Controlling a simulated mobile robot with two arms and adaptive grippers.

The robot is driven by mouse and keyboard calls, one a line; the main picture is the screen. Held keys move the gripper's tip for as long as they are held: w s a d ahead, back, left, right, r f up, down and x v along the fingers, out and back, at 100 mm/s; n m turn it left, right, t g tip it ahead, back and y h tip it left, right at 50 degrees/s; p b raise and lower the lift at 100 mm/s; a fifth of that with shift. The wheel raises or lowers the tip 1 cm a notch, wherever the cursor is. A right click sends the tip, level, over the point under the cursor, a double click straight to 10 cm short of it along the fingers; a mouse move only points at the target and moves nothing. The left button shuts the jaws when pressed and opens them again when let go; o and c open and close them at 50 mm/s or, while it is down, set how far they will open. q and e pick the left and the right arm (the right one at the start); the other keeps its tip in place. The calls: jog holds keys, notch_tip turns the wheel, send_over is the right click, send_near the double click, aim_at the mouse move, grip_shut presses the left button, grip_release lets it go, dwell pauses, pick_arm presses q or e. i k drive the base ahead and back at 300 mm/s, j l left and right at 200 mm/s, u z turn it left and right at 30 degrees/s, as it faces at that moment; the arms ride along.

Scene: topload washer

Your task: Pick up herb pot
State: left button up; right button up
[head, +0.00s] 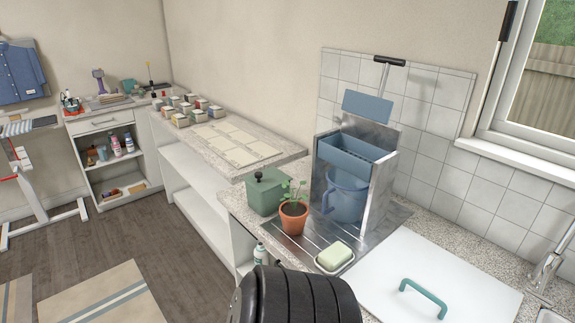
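The herb pot (294,219) is a small terracotta pot with a thin green plant in it. It stands upright on the ribbed metal drainer at the front of the counter, near the middle of the head view. A green lidded box is behind it to the left, and a metal stand with a blue jug is to its right. Nothing grips the pot. Neither of my grippers shows. A black ribbed part, which looks like part of my arm, rises at the bottom, below the pot and apart from it in the picture.
The green box (266,192) and blue jug (346,197) crowd the pot's back and right sides. A soap dish (334,257) lies in front, right of it. A white board with a green handle (425,297) covers the right counter. Open floor (150,235) lies left.

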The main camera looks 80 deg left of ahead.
aim_at(293, 214)
jog(key=u, duration=1.85)
